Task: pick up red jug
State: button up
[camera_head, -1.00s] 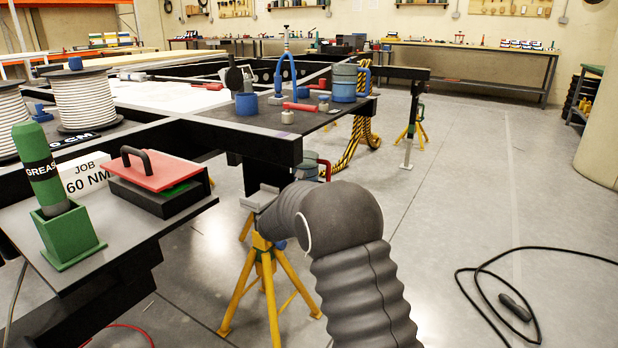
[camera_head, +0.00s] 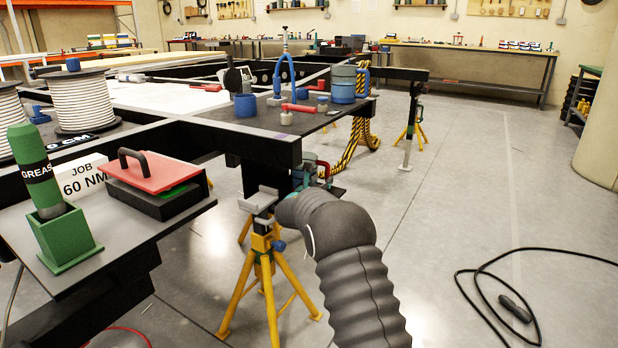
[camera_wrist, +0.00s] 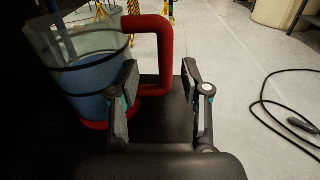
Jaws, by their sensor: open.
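The red jug (camera_wrist: 92,75) is in the wrist view at the left, a clear body with dark bands, bluish contents, a red base and a thick red handle. It stands upright. My gripper (camera_wrist: 163,82) is open, its two fingers either side of the lower part of the red handle (camera_wrist: 166,50), with no clear contact visible. In the head view the jug (camera_head: 308,170) is small and partly hidden behind my grey arm, beside the black chassis beam. My gripper (camera_head: 325,182) is mostly hidden there by my arm.
A yellow jack stand (camera_head: 262,262) stands below the beam. The black chassis deck (camera_head: 240,140) carries a blue can (camera_head: 345,84) and tools. A black cable (camera_head: 500,285) lies on the floor at right. The floor between is clear.

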aim_at(327, 175)
jog(key=shift+d+x, duration=0.15)
jog(key=shift+x, duration=0.95)
jog(key=shift+d+x, duration=0.15)
jog(key=shift+x, duration=0.9)
jog(key=shift+s, duration=0.15)
grip_shut()
jog(key=shift+r, duration=0.15)
